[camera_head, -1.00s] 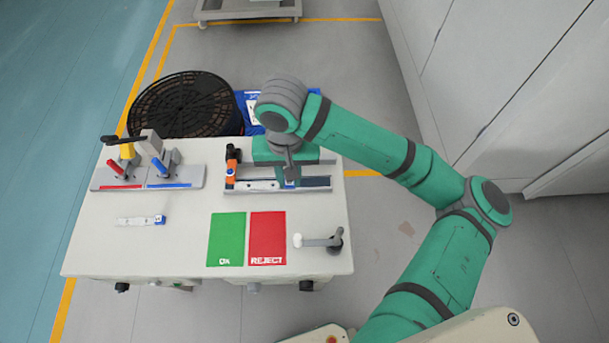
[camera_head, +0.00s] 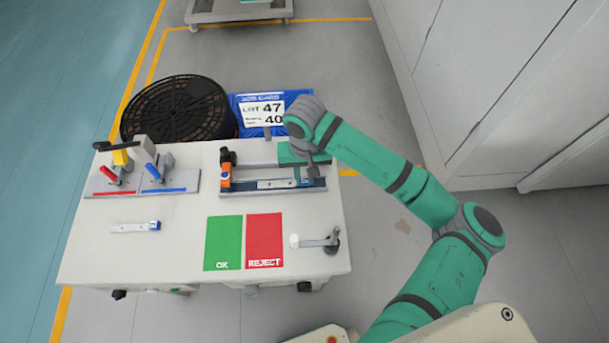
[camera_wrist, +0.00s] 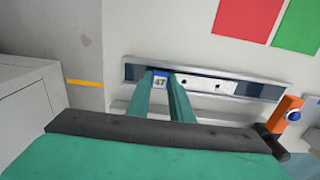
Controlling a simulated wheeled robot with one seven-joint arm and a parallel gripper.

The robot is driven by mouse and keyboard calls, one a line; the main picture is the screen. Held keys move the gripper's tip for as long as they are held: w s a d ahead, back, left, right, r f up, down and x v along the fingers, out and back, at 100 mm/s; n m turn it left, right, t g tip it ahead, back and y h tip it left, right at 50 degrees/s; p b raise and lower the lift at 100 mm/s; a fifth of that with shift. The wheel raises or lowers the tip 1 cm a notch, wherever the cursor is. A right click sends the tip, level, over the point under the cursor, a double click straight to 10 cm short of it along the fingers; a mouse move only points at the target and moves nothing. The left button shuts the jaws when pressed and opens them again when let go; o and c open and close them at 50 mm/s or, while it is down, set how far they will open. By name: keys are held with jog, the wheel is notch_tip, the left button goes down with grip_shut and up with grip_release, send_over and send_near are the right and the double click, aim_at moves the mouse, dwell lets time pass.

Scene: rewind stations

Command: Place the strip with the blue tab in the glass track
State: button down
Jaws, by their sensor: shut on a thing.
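My gripper (camera_wrist: 171,97) is shut on the blue tab end of a pale strip (camera_wrist: 207,85). The tab carries the number 47. The strip, with small dark holes, lies along the grey metal track (camera_wrist: 265,90) in the wrist view. Whether it is fully seated there I cannot tell. In the head view the gripper (camera_head: 313,174) is at the right part of the track (camera_head: 245,186), and the strip (camera_head: 277,184) extends left from it. Another pale strip with a blue end (camera_head: 135,227) lies apart on the table at left.
An orange clamp (camera_head: 226,174) stands at the track's left end. A fixture with red and blue levers (camera_head: 185,182) is at the table's back left. Green OK (camera_head: 223,242) and red REJECT (camera_head: 264,240) mats and a crank handle (camera_head: 320,242) are in front. A black reel (camera_head: 180,108) stands behind.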

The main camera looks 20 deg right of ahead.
jog(key=shift+f, duration=0.15)
jog(key=c, duration=1.6)
grip_release()
notch_tip(320, 180, up, 12)
jog(key=shift+r, duration=0.2)
